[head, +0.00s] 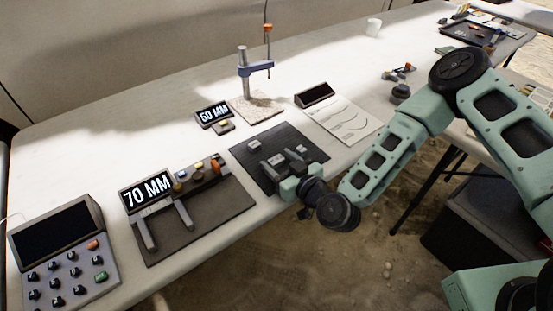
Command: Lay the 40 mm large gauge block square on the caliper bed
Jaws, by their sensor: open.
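My gripper (286,160) is open over the black ribbed mat (252,166) at the middle of the table. Its fingers are small and grey, and I cannot tell whether a block lies between them. A small grey block (254,144) lies on the mat just beyond the fingers, to the left; no size mark can be read, so I cannot tell if it is the 40 mm large gauge block. The caliper bed (222,201) is a dark plate to the left with two grey jaws and a display (147,192) reading 70 MM.
Small coloured pieces (199,172) line the caliper's back. A control box (65,255) stands at far left. A second display (213,114) appears to read 60 MM. A gauge stand (250,80) is behind the mat; a paper sheet (340,120) lies right.

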